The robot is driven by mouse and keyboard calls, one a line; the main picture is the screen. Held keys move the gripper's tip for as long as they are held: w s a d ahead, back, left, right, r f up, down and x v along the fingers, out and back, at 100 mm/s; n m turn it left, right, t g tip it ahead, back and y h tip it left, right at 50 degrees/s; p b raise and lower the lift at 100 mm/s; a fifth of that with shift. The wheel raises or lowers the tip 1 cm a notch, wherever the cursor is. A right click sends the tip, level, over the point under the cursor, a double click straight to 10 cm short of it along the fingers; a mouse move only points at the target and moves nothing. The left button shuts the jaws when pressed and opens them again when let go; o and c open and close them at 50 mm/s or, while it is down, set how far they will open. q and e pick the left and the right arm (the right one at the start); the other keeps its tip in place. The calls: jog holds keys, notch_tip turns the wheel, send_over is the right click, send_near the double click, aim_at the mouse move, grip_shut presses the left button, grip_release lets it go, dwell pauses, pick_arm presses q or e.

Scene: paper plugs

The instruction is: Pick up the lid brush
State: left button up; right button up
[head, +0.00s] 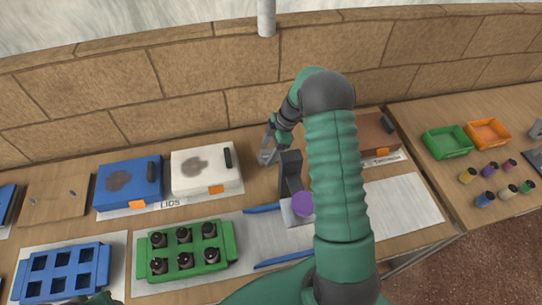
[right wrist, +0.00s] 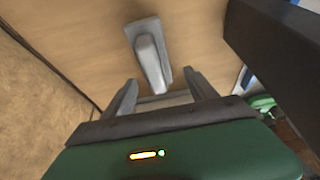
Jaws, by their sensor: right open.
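A grey piece with a flat plate and a raised bar (right wrist: 150,60) lies on the wooden table in the right wrist view, ahead of my fingers; it may be the lid brush, but I cannot be sure. My right gripper (right wrist: 160,98) is open, with its two fingers apart and nothing between them. In the head view my right gripper (head: 267,154) hangs low over the table, right of the white box (head: 206,172). My right arm hides part of the table there. Only a small dark and green piece, perhaps of my left arm, shows at the bottom left edge.
A blue box (head: 129,184) stands left of the white one. A dark grey stand (head: 291,170) and a purple round piece (head: 302,204) are close to my right gripper. A green rack (head: 222,262) holds dark plugs. A brown box (head: 373,138) is behind my arm.

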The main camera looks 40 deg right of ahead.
aim_at(267, 156)
jog(key=x, duration=0.3)
jog(key=shift+w+d+f, duration=0.15)
jog(key=shift+d+f, duration=0.05)
jog(key=shift+f, duration=0.2)
jog(key=shift+d+f, duration=0.15)
jog(key=shift+d, duration=0.3)
jog(key=c, duration=0.3)
jog(key=shift+a, duration=0.45)
jog(key=c, duration=0.9)
grip_shut()
pick_arm(q)
jog(key=shift+d+r, duration=0.4)
jog(key=shift+d, duration=0.05)
pick_arm(e)
jog(key=shift+d, duration=0.2)
